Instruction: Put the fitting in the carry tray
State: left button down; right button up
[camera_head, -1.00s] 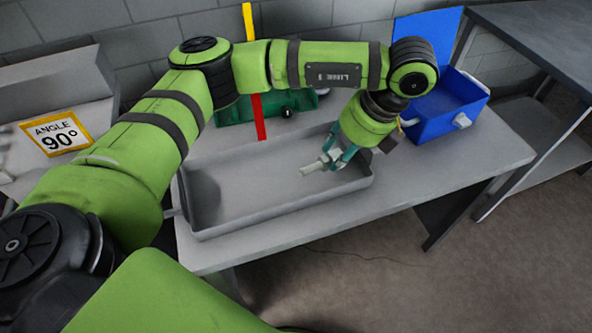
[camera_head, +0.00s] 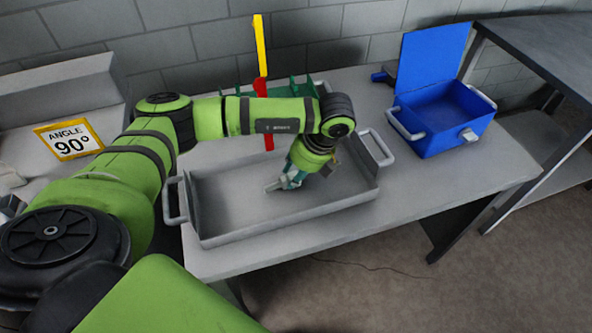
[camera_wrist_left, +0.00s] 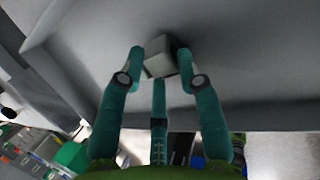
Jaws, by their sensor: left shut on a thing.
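The fitting (camera_head: 274,186) is a small pale grey piece. My left gripper (camera_head: 284,184), with teal fingers, is shut on it over the middle of the carry tray, pointing down. The carry tray (camera_head: 225,228) is a long, shallow grey box with a handle at each end, on the table. In the left wrist view the fitting (camera_wrist_left: 166,56) is a blocky piece between the fingertips (camera_wrist_left: 163,78), with the tray's grey inside (camera_wrist_left: 255,60) behind it. I cannot tell whether the fitting touches the tray floor. My right gripper is not in view.
A blue box (camera_head: 440,115) with a raised lid stands at the right of the table (camera_head: 430,185). A green holder (camera_head: 295,88) and a red and yellow post (camera_head: 262,90) stand behind the tray. An "ANGLE 90°" sign (camera_head: 68,139) is at the left.

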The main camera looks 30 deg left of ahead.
pick_arm(q)
jog(key=shift+f, duration=0.2)
jog(key=c, duration=0.8)
grip_release()
jog(key=shift+c, duration=0.2)
jog(key=v, duration=1.2)
jog(key=shift+r+b, duration=0.2)
jog(key=shift+b, duration=0.15)
